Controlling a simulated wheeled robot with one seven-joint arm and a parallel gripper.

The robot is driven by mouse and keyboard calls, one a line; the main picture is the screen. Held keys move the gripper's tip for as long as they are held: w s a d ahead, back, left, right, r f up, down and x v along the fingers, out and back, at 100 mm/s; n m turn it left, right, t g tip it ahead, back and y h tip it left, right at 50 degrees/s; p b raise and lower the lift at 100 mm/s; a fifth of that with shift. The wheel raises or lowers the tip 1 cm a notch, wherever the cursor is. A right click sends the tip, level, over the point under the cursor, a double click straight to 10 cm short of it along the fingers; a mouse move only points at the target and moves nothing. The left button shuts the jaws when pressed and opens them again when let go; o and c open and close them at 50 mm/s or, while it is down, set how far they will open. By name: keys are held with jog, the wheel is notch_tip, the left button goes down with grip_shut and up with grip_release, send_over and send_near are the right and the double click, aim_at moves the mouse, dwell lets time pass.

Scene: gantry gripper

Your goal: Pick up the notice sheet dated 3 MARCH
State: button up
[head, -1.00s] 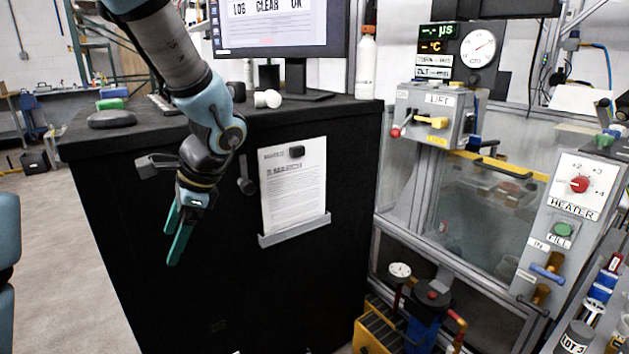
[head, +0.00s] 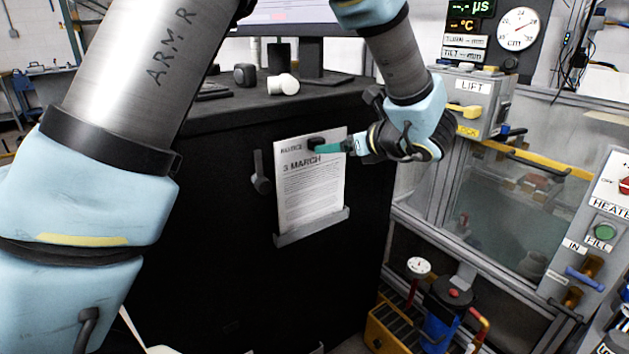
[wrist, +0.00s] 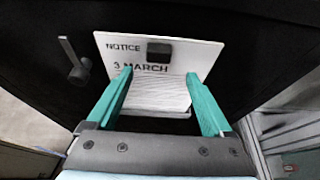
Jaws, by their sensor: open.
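The notice sheet (head: 310,190) headed "3 MARCH" stands upright against the dark side of the desk. A black clip or magnet (head: 316,143) sits at its top, and its lower edge is in a grey ledge (head: 312,228). In the wrist view the sheet (wrist: 185,48) lies ahead with the black block (wrist: 158,51) near its top middle. My gripper (head: 335,148) is at the upper right of the sheet in the head view. In the wrist view my gripper (wrist: 160,75) is open, its teal fingers apart over the left and right parts of the sheet. Contact cannot be told.
A dark lever or hook (head: 261,173) sticks out from the desk panel left of the sheet. The desk top (head: 250,105) holds a monitor (head: 300,20) and small items. A tank frame (head: 520,190) with controls stands to the right; a yellow-and-blue pump unit (head: 425,320) is on the floor.

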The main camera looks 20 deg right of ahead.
jog(key=p+x, duration=0.2)
jog(key=x, duration=0.3)
jog(key=shift+w+a, duration=0.2)
jog(key=shift+c, duration=0.3)
grip_shut()
dwell(0.5)
